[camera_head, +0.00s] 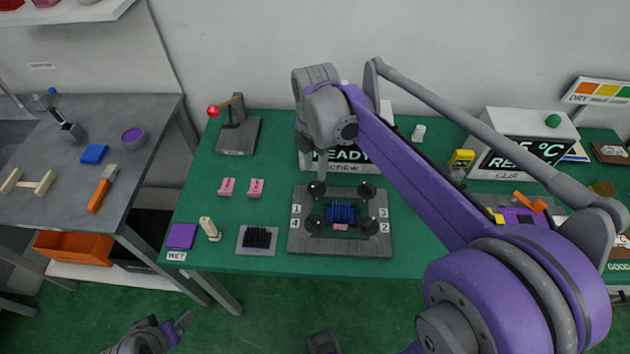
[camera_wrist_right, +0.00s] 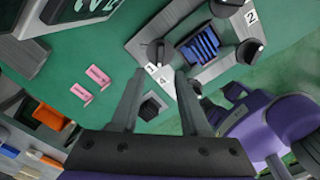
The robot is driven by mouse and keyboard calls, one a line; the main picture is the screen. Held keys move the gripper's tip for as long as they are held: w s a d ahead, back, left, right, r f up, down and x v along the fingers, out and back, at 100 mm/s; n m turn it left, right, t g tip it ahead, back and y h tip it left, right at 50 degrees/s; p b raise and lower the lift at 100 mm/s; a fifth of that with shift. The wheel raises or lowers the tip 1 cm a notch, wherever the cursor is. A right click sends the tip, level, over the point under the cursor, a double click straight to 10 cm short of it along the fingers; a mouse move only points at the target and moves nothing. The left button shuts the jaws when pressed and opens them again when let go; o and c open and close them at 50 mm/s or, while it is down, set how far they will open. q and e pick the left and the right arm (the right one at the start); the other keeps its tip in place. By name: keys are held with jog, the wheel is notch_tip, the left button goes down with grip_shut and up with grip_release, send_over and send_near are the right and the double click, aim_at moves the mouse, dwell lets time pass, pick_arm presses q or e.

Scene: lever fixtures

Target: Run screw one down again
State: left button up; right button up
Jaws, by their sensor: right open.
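The grey fixture plate (camera_head: 340,250) lies on the green table with a black knob at each corner and a blue finned block (camera_head: 341,213) in the middle. Screw one is the black knob (camera_head: 316,188) by the label 1, at the back left; it also shows in the right wrist view (camera_wrist_right: 155,52). My right gripper (camera_wrist_right: 158,73) is open and empty, its fingertips on either side of the area just short of that knob. In the head view my own wrist hides most of its fingers above the knob. My left gripper (camera_head: 180,325) is low at the bottom left, partly cut off.
A black finned block on a grey pad (camera_head: 257,240) and two pink pieces (camera_head: 227,187) lie left of the plate. A READY display (camera_head: 340,158) stands behind it, partly hidden by my arm. A red-knobbed lever fixture (camera_head: 238,135) stands at the back left.

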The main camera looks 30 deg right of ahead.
aim_at(315, 185)
notch_tip(315, 185, down, 6)
jog(key=shift+f, duration=0.2)
jog(key=shift+c, duration=0.2)
grip_shut()
